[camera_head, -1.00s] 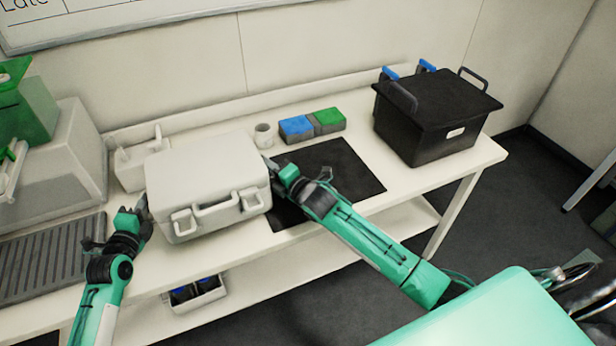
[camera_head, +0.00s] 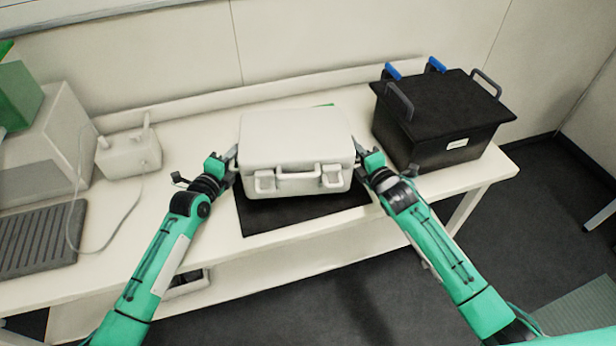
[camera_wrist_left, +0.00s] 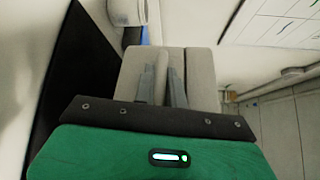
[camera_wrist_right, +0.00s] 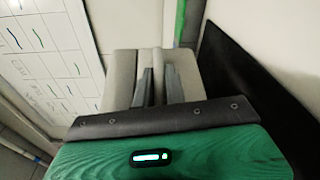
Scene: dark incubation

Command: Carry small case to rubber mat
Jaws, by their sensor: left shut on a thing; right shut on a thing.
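The small case (camera_head: 296,141) is white, with a handle and two latches on its front. In the head view it is upright and level over the black rubber mat (camera_head: 262,217). It hides much of the mat, and I cannot tell whether it touches it. My left gripper (camera_head: 233,157) is shut on the case's left side. My right gripper (camera_head: 359,160) is shut on its right side. The case also shows between the fingers in the left wrist view (camera_wrist_left: 201,72) and in the right wrist view (camera_wrist_right: 122,76).
A black lidded box (camera_head: 440,128) with blue clips stands close on the right of the case. A white device with a cable (camera_head: 130,155) and a dark ribbed tray (camera_head: 38,240) are on the left. The bench (camera_head: 190,130) is clear between the device and my left gripper.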

